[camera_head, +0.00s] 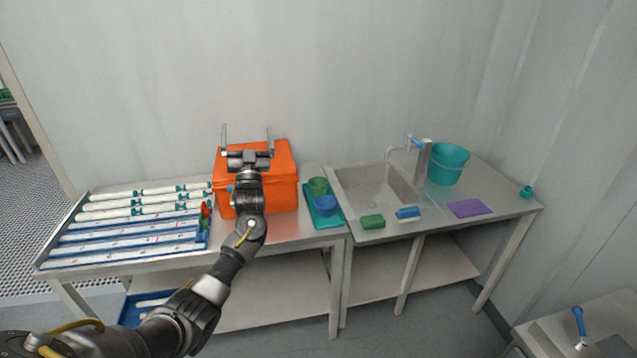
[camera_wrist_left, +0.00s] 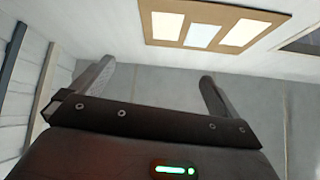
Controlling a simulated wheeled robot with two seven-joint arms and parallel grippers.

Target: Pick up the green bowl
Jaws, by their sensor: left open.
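The green bowl (camera_head: 318,186) sits at the back of a teal tray (camera_head: 313,217) on the left table, just right of the orange box. A blue bowl (camera_head: 326,205) is in front of it on the same tray. My left gripper (camera_head: 247,130) is open and empty, raised in front of the orange box and pointing up, to the left of the green bowl. My right gripper is not in view.
The orange box (camera_head: 284,178) stands close to the tray's left. White tubes (camera_head: 140,205) lie in a rack at the left. A sink (camera_head: 372,190), green sponge (camera_head: 372,221), blue brush (camera_head: 408,213), purple cloth (camera_head: 469,208) and teal bucket (camera_head: 447,164) are at the right.

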